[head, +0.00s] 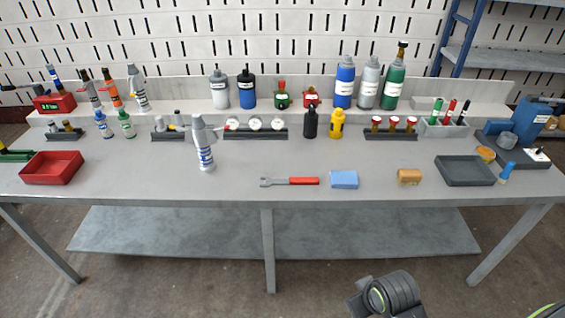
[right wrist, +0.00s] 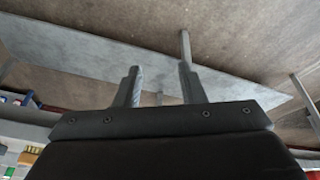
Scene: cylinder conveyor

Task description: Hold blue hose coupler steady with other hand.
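I cannot single out a blue hose coupler with certainty. A small blue cylindrical piece (head: 507,172) leans at the right end of the workbench (head: 270,194), beside the dark grey tray, and may be it. My right gripper (right wrist: 160,82) shows in the right wrist view with its two fingers apart and nothing between them. Behind the fingers is the bench's lower shelf (right wrist: 90,65), so it is away from the things on the bench top. My left gripper is in neither view.
A red tray (head: 52,168) stands at the left and a dark grey tray (head: 465,170) at the right. Several bottles line the back.

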